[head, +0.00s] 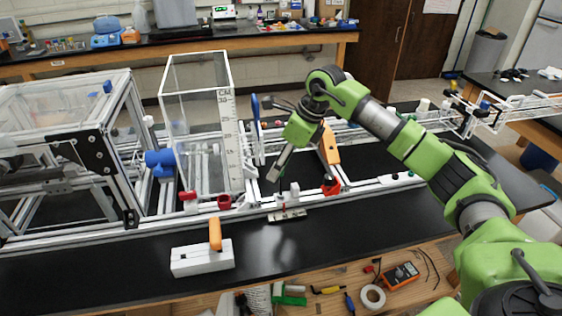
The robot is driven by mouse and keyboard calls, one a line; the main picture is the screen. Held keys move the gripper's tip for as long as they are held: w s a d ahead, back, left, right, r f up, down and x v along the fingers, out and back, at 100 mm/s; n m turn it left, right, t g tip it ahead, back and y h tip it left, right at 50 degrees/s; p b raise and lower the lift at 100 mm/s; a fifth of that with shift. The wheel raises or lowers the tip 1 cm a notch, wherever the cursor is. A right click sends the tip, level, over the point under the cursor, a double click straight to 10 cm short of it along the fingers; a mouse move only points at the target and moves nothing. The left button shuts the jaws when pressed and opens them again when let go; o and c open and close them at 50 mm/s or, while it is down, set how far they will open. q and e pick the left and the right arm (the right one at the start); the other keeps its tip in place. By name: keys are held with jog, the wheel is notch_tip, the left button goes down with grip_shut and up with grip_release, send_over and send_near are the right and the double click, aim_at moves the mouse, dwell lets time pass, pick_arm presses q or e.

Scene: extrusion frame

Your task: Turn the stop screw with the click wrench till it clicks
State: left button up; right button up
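My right gripper (275,174) reaches in from the right and points down and left above the front rail. Its fingers overlap in this view, so I cannot tell whether they are apart or hold anything. An orange handle (215,234) stands upright in a white block (202,259) on the black bench; it may be the click wrench, its lower end hidden. Another orange part (329,144) stands just right of the gripper above a red piece (331,187). A small pale block (294,190) on the rail below the gripper may carry the stop screw, too small to make out. My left gripper is out of view.
A clear upright box (200,125) with a scale stands left of the gripper. An aluminium extrusion frame (130,232) runs along the bench. A small metal plate (287,215) lies before it. The black bench top (370,222) is clear at front right.

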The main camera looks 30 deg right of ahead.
jog(key=shift+f+b, duration=0.5)
jog(key=shift+f, duration=0.15)
dwell(1.3)
jog(key=shift+m, duration=0.7)
jog(key=shift+s+m+t+h+b, duration=0.1)
jog(key=shift+m+t+h+b, duration=0.2)
jog(key=shift+m+h, duration=0.35)
jog(key=shift+a+f+m, duration=0.1)
jog(key=shift+m, duration=0.25)
jog(key=shift+m, duration=0.5)
jog(key=shift+m+h+b, duration=0.35)
jog(key=shift+m+b, duration=0.05)
jog(key=shift+m, duration=0.4)
